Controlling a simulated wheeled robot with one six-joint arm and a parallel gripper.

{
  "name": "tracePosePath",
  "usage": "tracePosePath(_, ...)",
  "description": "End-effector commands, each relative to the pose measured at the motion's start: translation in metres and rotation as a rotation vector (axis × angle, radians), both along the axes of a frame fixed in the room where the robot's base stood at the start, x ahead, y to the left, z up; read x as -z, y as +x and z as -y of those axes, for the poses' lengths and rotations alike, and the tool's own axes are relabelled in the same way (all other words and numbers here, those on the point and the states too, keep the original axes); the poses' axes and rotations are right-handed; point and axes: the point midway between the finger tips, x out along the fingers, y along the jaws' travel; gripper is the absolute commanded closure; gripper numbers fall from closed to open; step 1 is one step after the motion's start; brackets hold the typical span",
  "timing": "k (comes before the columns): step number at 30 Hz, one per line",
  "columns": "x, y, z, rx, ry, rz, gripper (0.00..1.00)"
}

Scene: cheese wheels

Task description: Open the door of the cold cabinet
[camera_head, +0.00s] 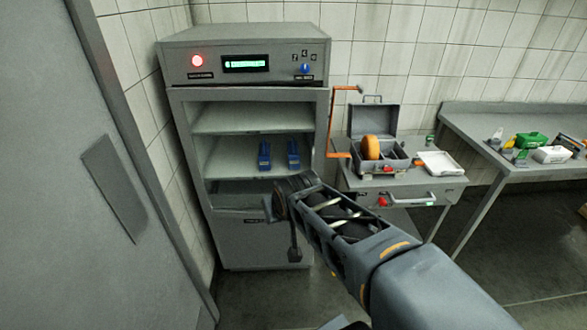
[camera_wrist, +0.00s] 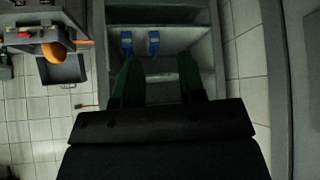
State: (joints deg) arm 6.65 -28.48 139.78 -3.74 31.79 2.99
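The grey cold cabinet (camera_head: 262,238) stands against the tiled wall. Its shelves show, with two blue objects (camera_head: 264,156) on one of them. I cannot tell whether clear glass covers the opening. An orange bracket-shaped handle (camera_head: 332,125) stands out at the cabinet's right edge. My gripper (camera_head: 280,232) is in front of the cabinet's lower part, left of and below the handle. In the wrist view my gripper (camera_wrist: 160,82) has its two dark green fingers spread with nothing visible between them, and the blue objects (camera_wrist: 126,44) lie beyond. It does not touch the handle.
The cabinet's top panel has a red light (camera_head: 197,61), a display and a blue knob (camera_head: 305,69). A side table (camera_head: 452,184) right of it bears an open grey case (camera_head: 374,122) with an orange round thing. A grey panel (camera_head: 45,200) fills the left. Floor shows in front.

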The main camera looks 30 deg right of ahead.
Motion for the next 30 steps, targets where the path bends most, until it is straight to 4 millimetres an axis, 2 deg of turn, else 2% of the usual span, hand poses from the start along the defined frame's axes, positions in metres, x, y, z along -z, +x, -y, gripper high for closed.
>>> tracePosePath(1,0.024,0.023,0.021,0.044,-0.018,0.062,0.63)
tracePosePath(6,0.058,0.092,0.091,0.136,-0.089,0.338,0.63)
tracePosePath(10,0.081,0.123,0.141,0.175,-0.137,0.531,0.63)
tracePosePath(15,0.107,0.14,0.187,0.189,-0.171,0.731,0.63)
tracePosePath(18,0.117,0.143,0.204,0.19,-0.183,0.812,0.63)
tracePosePath(23,0.124,0.145,0.219,0.188,-0.19,0.888,0.63)
tracePosePath(26,0.124,0.153,0.225,0.187,-0.192,0.904,0.63)
tracePosePath(30,0.123,0.174,0.232,0.185,-0.192,0.909,0.63)
